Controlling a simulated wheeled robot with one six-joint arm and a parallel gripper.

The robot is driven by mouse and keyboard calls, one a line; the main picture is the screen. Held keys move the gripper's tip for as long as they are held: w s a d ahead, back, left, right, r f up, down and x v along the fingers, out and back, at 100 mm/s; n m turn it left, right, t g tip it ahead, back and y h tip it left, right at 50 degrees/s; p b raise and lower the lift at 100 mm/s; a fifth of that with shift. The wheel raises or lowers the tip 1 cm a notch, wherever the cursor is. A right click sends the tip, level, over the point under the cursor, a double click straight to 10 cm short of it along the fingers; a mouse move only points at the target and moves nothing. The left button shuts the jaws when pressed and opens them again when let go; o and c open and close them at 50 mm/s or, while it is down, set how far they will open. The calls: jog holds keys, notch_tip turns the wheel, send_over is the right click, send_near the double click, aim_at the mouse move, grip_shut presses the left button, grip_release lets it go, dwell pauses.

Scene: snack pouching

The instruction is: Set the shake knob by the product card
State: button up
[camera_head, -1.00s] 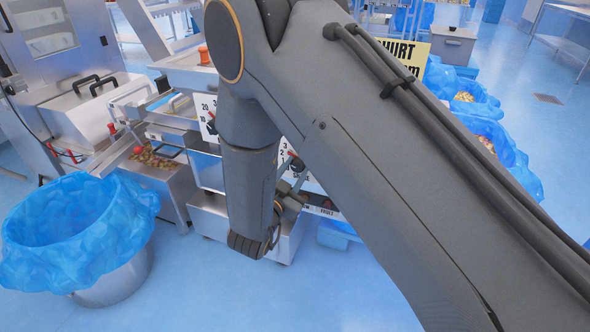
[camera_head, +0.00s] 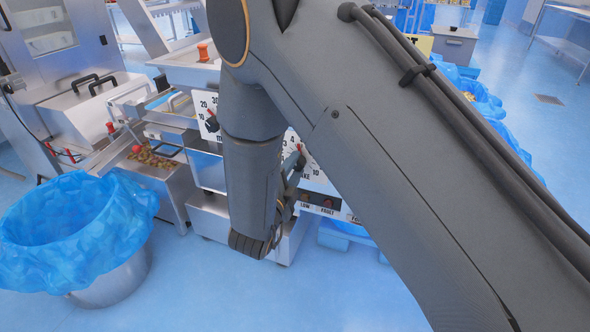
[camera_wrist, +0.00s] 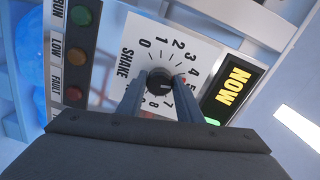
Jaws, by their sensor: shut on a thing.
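The shake knob (camera_wrist: 159,80) is a round black knob in the middle of a white SHAKE dial (camera_wrist: 127,65) numbered from 0 upward. My gripper (camera_wrist: 161,88) has one finger on each side of the knob and is shut on it. A light mark on the knob seems to point to the right in the wrist view, near 5; the exact reading is unclear. In the head view, the dial plate (camera_head: 312,172) is partly hidden by my arm. A yellow card (camera_head: 420,44) shows only as a sliver behind my arm, its text hidden.
Another dial plate (camera_head: 206,103) is to the left. A blue-lined bin (camera_head: 75,230) stands front left; open floor lies in front.

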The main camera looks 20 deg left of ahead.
jog(key=m+b, duration=0.1)
jog(key=m, duration=0.2)
jog(key=shift+m+b, duration=1.3)
jog(key=shift+m, duration=0.9)
jog(key=o, duration=1)
jog(key=shift+d, duration=0.1)
jog(key=shift+o, duration=0.2)
jog(key=s, duration=0.7)
jog(key=shift+s+a, duration=0.2)
jog(key=shift+s, duration=0.2)
